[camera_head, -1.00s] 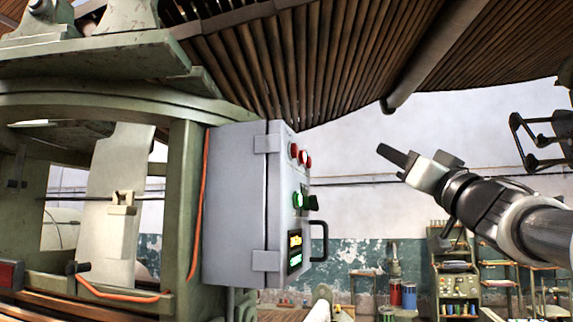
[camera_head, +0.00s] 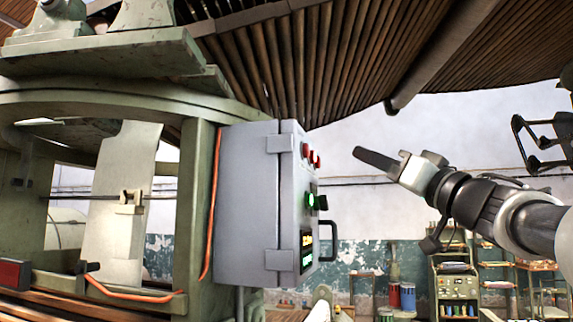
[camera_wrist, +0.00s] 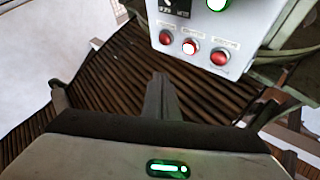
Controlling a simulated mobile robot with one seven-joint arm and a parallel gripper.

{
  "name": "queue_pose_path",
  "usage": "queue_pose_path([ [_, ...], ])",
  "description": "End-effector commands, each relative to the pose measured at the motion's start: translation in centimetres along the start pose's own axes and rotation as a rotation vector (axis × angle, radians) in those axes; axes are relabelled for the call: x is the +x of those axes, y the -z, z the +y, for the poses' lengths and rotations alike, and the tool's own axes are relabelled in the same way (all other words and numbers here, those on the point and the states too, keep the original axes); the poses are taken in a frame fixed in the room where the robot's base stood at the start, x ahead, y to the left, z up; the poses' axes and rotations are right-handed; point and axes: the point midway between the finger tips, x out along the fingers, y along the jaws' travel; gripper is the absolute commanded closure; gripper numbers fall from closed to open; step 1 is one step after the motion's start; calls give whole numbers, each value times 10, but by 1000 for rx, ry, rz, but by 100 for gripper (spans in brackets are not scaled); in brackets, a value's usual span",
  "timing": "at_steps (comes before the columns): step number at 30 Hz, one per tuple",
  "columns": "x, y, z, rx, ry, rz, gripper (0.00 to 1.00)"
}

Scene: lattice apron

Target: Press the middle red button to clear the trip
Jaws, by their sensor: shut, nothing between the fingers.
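A grey control box (camera_head: 246,205) is fixed to the green machine frame, and its front face is seen nearly edge-on in the head view. Red buttons (camera_head: 312,156) stick out near its top right. In the wrist view the face carries three red buttons in a row; the middle red button (camera_wrist: 190,46) glows bright, between the left one (camera_wrist: 166,37) and the right one (camera_wrist: 219,54). My gripper (camera_head: 358,153) is shut and empty, right of the buttons with a gap between. Its fingertips (camera_wrist: 160,77) appear below the button row in the wrist view.
A green lit control (camera_head: 309,201) and a black knob sit below the buttons, with lit displays (camera_head: 306,246) and a black handle (camera_head: 328,241). A slatted wooden apron (camera_head: 300,60) hangs overhead. Shelves (camera_head: 455,285) stand far behind. The space between gripper and box is clear.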

Motion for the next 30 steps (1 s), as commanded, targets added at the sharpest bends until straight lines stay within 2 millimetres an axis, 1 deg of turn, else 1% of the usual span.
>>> queue_pose_path([
  [1,5,-6,-4,0,3,1,100],
  [6,21,-17,-17,-1,2,1,100],
  [12,36,-25,-26,0,2,1,100],
  [18,40,-29,-30,-2,0,1,100],
  [30,40,-29,-29,-2,-1,1,100],
])
